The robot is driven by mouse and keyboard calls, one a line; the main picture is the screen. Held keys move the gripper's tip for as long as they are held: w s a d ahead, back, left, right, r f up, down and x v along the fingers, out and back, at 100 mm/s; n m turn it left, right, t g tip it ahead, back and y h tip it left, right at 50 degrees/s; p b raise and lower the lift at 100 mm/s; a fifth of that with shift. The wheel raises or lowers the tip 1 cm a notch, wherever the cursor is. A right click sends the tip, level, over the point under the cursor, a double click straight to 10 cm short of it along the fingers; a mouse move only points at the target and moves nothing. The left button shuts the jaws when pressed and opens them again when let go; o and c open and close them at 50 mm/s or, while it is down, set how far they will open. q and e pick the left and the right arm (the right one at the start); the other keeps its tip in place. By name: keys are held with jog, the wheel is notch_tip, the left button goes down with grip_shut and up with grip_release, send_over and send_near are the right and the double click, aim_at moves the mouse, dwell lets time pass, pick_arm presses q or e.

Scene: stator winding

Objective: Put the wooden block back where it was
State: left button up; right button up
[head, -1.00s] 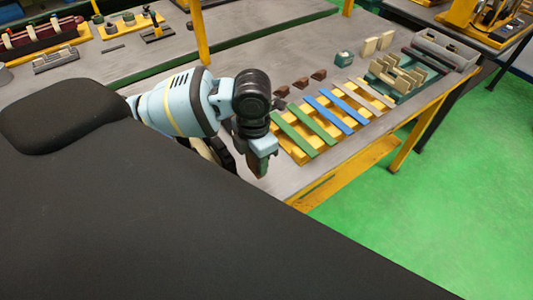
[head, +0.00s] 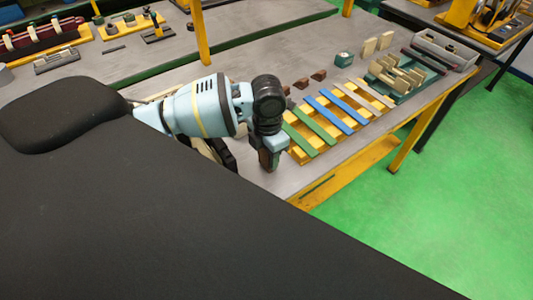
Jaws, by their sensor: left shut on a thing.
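My left gripper (head: 269,163) points down over the near edge of the grey workbench (head: 375,135), left of the green strips. It is shut on a small brownish thing, which I take to be the wooden block; the fingers hide most of it. Two dark brown wooden blocks (head: 302,83) (head: 319,74) stand in a row behind the strips, and a third is partly hidden by my wrist. Two pale upright blocks (head: 369,47) (head: 385,40) stand farther back. My right gripper is out of view.
Green (head: 300,140), blue (head: 328,115) and beige (head: 363,100) strips lie across a yellow rack right of my gripper. A green holder with pale slotted pieces (head: 398,74) and a grey bin (head: 445,48) are at the far right. A yellow post (head: 201,35) rises behind my arm.

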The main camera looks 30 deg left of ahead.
pick_arm(q)
jog(key=shift+f, duration=0.2)
jog(key=o, duration=1.3)
jog(key=shift+r, duration=0.1)
notch_tip(320, 180, up, 12)
jog(key=shift+r, duration=0.1)
jog(key=shift+s, duration=0.1)
